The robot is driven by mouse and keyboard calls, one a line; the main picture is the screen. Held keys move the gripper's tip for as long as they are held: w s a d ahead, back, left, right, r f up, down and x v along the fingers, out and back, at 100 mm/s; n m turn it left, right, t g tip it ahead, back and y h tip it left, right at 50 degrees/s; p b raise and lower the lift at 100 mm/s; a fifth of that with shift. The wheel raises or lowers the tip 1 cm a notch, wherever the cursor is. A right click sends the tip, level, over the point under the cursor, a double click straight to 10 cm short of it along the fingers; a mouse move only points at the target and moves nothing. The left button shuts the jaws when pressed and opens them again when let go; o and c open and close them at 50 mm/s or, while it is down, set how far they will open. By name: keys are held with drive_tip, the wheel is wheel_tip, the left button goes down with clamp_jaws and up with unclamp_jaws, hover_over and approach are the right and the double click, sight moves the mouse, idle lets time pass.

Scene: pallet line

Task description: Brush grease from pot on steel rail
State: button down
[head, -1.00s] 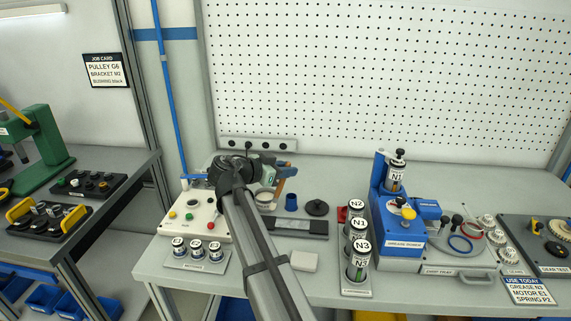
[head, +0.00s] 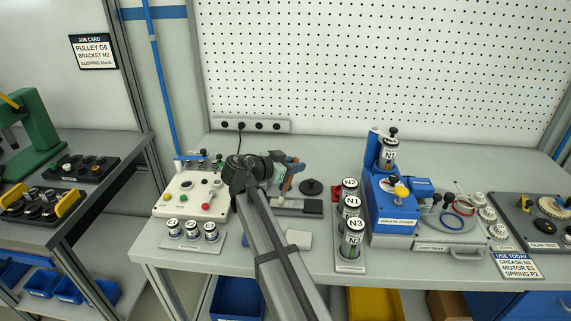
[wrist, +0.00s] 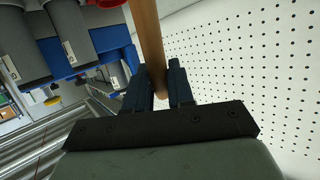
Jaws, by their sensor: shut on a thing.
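My gripper (head: 289,180) is shut on the wooden handle of a brush. In the wrist view the tan handle (wrist: 148,38) runs up from between the two dark fingers (wrist: 161,82). The brush's bristle end is not clear in either view. The gripper is held above the bench, over the back of a dark flat bar (head: 300,206), possibly the rail base. The pot is not visible; my arm and gripper cover that area.
A black round lid-like part (head: 311,187) sits right of the gripper. A white control box (head: 190,195) stands left. Labelled canisters (head: 352,218) and a blue grease station (head: 393,205) stand right. A pale block (head: 299,239) lies in front.

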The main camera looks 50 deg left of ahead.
drive_tip(key=shift+w+d, duration=2.7)
drive_tip(key=shift+d, duration=0.1)
drive_tip(key=shift+s+a, duration=4.25)
drive_tip(key=shift+a, duration=0.15)
wheel_tip(320, 180, up, 8)
drive_tip(key=shift+w+d, duration=0.1)
